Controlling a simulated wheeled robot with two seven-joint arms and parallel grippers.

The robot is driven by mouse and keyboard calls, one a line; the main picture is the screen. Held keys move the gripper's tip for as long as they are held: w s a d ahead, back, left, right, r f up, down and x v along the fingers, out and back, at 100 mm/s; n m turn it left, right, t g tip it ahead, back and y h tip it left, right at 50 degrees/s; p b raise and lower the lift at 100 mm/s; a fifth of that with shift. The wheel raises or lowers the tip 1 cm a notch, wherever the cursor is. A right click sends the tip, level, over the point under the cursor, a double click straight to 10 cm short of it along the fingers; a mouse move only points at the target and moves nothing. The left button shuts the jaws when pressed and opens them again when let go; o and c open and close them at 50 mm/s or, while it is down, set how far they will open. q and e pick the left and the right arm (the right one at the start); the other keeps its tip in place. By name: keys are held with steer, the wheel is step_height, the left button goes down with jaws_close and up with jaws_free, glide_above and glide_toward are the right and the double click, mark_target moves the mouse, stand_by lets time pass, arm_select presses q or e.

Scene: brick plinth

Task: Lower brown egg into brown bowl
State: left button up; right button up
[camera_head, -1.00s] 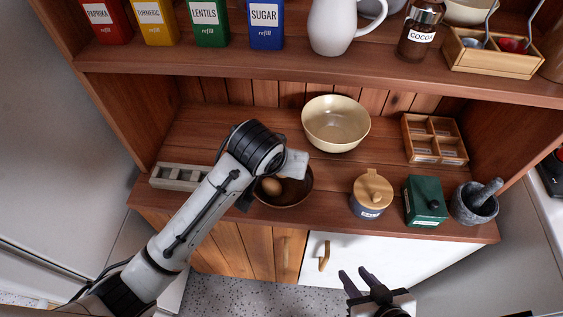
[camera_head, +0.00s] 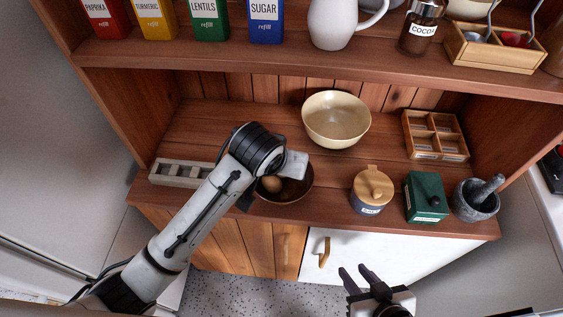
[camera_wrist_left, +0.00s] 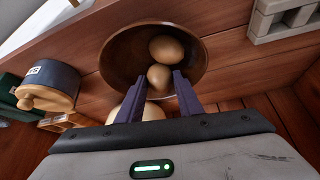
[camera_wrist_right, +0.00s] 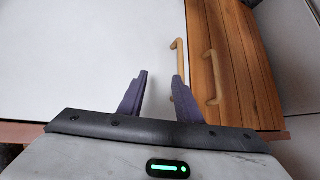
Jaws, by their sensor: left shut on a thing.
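The brown bowl (camera_head: 298,192) stands near the front edge of the wooden counter, partly hidden by my left arm. In the left wrist view the brown bowl (camera_wrist_left: 118,58) holds a brown egg (camera_wrist_left: 167,50). A second brown egg (camera_wrist_left: 159,76) is between the fingertips of my left gripper (camera_wrist_left: 160,80), which is shut on it. This held egg is over or inside the bowl beside the other egg; I cannot tell whether it touches the bowl. In the head view one egg (camera_head: 272,184) shows. My right gripper (camera_head: 355,273) is open and empty before the white cabinet door.
A cream bowl (camera_head: 336,120) stands behind the brown bowl. A grey carton (camera_head: 178,173) is to the left. A lidded jar (camera_head: 371,192), a green box (camera_head: 425,198), a mortar (camera_head: 474,202) and a divided wooden tray (camera_head: 435,136) are to the right. A shelf (camera_head: 330,64) overhangs the counter.

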arm_select(q)
steer(key=shift+f, duration=0.25)
steer(key=o, duration=0.7)
steer(key=shift+o, duration=0.2)
steer(key=p+v, duration=0.1)
steer(key=v, duration=0.9)
steer(key=s+a+f+n+g+y, duration=0.1)
steer(key=s+a+f, duration=0.5)
steer(key=s+a, duration=0.35)
steer(key=s+a+f+g, duration=0.1)
steer(key=s+a+f, duration=0.5)
steer(key=s+a, duration=0.35)
steer(key=w+d+f+t+h, duration=0.1)
steer(key=w+d+f+t, duration=0.1)
steer(key=f, duration=0.4)
steer(key=w+d+f+t, duration=0.2)
steer(key=f, duration=0.3)
steer(key=shift+d+f+t+h, duration=0.35)
steer(key=shift+f+t+h, duration=0.05)
